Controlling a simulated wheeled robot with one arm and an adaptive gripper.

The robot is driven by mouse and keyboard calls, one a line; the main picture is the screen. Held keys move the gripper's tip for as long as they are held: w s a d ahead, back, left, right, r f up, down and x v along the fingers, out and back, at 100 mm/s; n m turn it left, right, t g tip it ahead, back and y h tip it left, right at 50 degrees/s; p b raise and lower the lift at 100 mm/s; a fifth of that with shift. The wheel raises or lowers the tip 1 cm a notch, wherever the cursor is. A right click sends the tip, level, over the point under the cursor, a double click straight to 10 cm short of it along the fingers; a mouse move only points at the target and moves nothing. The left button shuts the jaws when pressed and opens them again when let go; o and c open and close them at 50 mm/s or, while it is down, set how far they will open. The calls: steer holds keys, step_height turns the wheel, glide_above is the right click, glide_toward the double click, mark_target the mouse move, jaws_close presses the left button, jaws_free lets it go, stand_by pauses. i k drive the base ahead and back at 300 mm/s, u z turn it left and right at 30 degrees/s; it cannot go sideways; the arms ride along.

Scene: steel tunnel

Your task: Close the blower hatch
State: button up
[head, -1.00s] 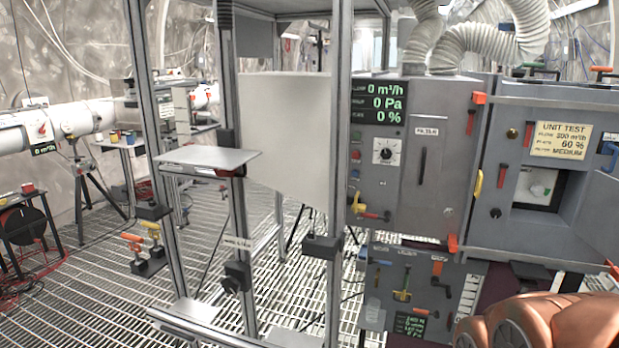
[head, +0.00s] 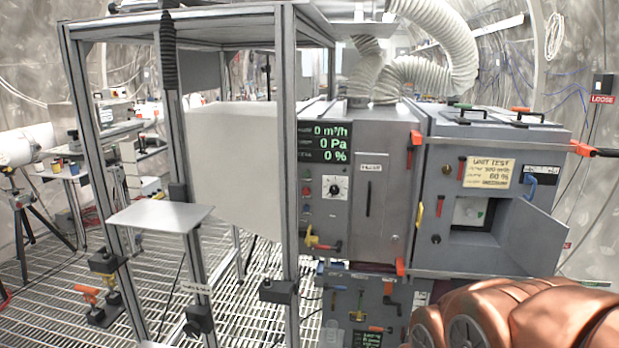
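A grey cabinet (head: 430,210) on the right has a square opening (head: 470,213) low in its front, with a pale part and a green spot inside. A flat grey hatch door (head: 530,240) stands open at the right side of this opening, swung outward. No label naming it the blower hatch is readable. My copper-coloured arm fills the bottom right corner, in front of the cabinet's lower part. My gripper is not in view.
A filter cabinet (head: 383,185) with a display (head: 330,143) adjoins on the left. A metal frame (head: 287,180) with a small shelf (head: 160,216) stands further left. White ducts (head: 440,45) run above. Grated floor (head: 50,290) shows at lower left.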

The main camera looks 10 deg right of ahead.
mark_target(536, 241)
steer(key=u, duration=1.55)
steer(key=k, duration=1.1)
steer(key=z, duration=1.95)
